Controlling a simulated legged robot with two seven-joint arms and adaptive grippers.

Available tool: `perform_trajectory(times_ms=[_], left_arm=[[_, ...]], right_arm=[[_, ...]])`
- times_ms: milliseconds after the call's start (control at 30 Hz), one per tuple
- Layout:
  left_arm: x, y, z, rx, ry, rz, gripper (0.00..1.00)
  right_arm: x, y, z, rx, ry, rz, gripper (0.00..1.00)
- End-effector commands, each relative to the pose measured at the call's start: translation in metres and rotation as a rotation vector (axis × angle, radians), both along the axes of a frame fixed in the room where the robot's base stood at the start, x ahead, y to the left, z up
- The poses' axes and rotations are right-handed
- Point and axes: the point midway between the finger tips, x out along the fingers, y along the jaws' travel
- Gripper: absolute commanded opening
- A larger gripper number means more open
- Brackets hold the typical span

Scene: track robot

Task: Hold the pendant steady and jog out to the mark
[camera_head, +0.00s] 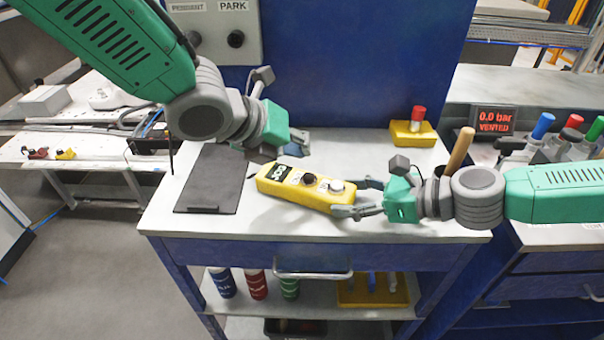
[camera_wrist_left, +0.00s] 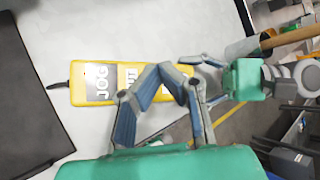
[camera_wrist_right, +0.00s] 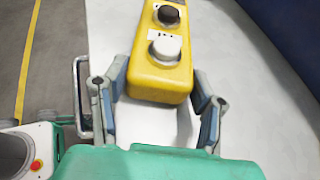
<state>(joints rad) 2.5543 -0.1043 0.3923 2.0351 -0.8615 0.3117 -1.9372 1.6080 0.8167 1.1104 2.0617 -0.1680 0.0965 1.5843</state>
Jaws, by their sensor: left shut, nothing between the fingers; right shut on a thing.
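The yellow pendant (camera_head: 290,188) lies on the grey bench top, with a black button (camera_head: 309,179) and a white button (camera_head: 336,186) on its upper face. In the left wrist view the pendant (camera_wrist_left: 77,96) shows a JOG label and a partly hidden second label. My right gripper (camera_wrist_right: 158,92) is shut on the pendant's right end, one finger on each side. My left gripper (camera_head: 297,146) is shut and empty, above and behind the pendant; its closed fingers (camera_wrist_left: 165,72) cover part of the pendant in the left wrist view. I cannot make out the mark.
A dark clipboard-like board (camera_head: 211,180) lies left of the pendant. A wooden handle (camera_head: 459,150) stands behind my right wrist. A yellow block with a red top (camera_head: 413,130) sits at the back. A display (camera_head: 494,120) reads 0.0 bar VENTED. A panel (camera_head: 214,30) is marked PARK.

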Motion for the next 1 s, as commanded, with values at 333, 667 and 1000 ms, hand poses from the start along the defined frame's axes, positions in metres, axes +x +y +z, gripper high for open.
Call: perform_trajectory(times_ms=[333,667,1000], left_arm=[[0.0,0.0,0.023,-0.001,0.0,-0.001,0.0],[0.0,0.0,0.022,0.0,0.0,0.0,0.0],[0.0,0.0,0.022,0.0,0.0,0.0,0.0]], right_arm=[[0.0,0.0,0.001,0.001,-0.002,0.0,0.01],[0.0,0.0,0.001,0.001,-0.002,0.0,0.01],[0.0,0.0,0.001,0.001,0.0,0.0,0.77]])
